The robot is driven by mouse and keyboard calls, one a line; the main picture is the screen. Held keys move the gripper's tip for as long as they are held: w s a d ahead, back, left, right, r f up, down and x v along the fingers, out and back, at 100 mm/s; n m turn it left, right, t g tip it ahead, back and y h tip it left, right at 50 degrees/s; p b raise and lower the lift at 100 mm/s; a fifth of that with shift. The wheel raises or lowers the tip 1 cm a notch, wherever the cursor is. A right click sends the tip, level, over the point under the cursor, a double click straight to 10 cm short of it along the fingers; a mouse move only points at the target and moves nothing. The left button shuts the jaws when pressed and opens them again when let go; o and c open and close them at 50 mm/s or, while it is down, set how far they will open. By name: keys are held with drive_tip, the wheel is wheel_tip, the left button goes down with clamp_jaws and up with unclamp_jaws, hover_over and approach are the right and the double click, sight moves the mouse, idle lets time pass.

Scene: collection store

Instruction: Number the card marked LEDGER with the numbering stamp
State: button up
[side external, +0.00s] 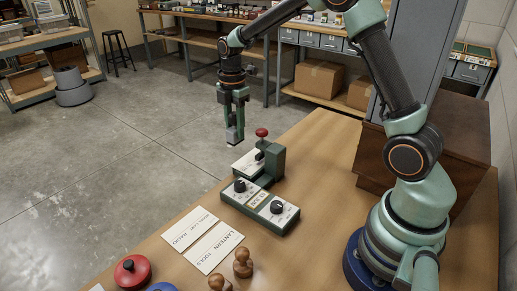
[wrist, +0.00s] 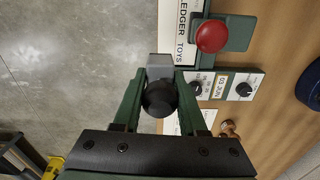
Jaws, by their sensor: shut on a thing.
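The white card marked LEDGER (wrist: 182,32) lies at the green press with a red knob (wrist: 211,36); "TOYS" also reads on it. In the side view the card (side external: 247,163) lies at the press's left side. My gripper (side external: 235,127) is shut on a grey block with a round black knob (wrist: 160,98). It holds this upright in the air, to the left of and above the press, clear of the card. The block's grey end (side external: 234,136) points down. I cannot read any marking on it, so I cannot tell if it is the numbering stamp.
A green box with two dials and "03 JUN" (side external: 285,213) stands in front of the press. LANTERN TOOLS (side external: 216,251) and RADIO (side external: 189,229) cards lie nearby. Two wooden stamps (side external: 243,262) and a red round object (side external: 132,270) stand at the front. The table (side external: 330,190) is clear toward my base.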

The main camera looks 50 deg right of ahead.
sight(239, 141)
drive_tip(key=shift+s+f, duration=0.2)
drive_tip(key=shift+f, duration=0.85)
drive_tip(key=shift+s+f, duration=0.2)
drive_tip(key=shift+f, duration=0.8)
drive_tip(key=shift+s+f, duration=0.2)
drive_tip(key=shift+f, duration=1)
drive_tip(key=shift+f, duration=0.55)
drive_tip(key=shift+r, duration=0.1)
drive_tip(key=shift+r, duration=3.4)
